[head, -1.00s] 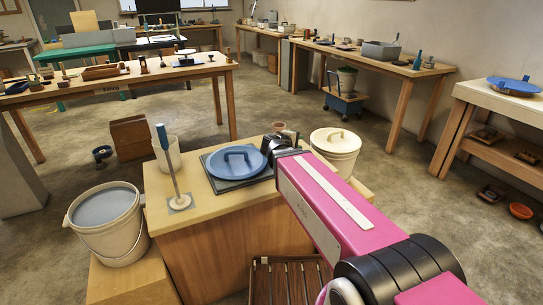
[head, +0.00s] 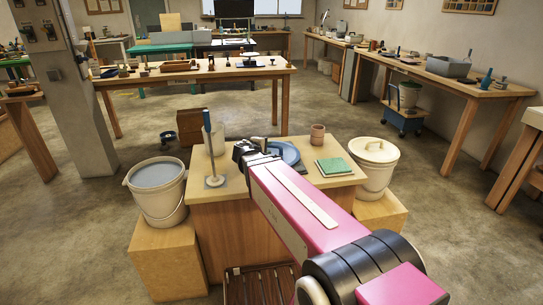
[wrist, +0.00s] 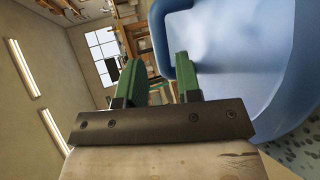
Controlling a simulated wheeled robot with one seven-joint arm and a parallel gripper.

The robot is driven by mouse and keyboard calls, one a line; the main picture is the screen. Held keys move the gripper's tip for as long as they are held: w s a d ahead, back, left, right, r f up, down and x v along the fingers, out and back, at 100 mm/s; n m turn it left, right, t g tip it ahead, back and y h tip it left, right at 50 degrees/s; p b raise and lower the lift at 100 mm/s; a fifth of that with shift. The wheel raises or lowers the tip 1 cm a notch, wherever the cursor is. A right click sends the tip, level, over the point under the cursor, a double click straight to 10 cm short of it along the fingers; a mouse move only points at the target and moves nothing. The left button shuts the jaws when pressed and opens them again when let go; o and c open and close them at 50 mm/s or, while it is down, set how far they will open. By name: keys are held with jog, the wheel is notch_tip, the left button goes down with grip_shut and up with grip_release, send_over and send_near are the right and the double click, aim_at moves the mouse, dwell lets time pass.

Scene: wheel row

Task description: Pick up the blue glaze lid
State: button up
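The blue glaze lid (head: 287,152) is on the wooden cabinet top in the head view, its left part hidden behind my wrist. In the wrist view the lid (wrist: 238,60) fills the right side, and its looped handle (wrist: 159,42) shows near my fingers. My gripper (wrist: 154,62) has two green fingers standing apart with a clear gap. A handle bar appears in that gap in the picture; I cannot tell how deep it sits or whether a finger touches it. In the head view the fingertips are hidden behind my wrist.
An upright blue-handled tool (head: 209,150) stands left of my wrist. A water bucket (head: 157,195) is at left, a lidded cream bucket (head: 374,165) at right.

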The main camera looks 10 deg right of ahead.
aim_at(271, 146)
jog(key=x, duration=0.5)
grip_shut()
jog(key=shift+r, duration=0.1)
jog(key=shift+r, duration=4.85)
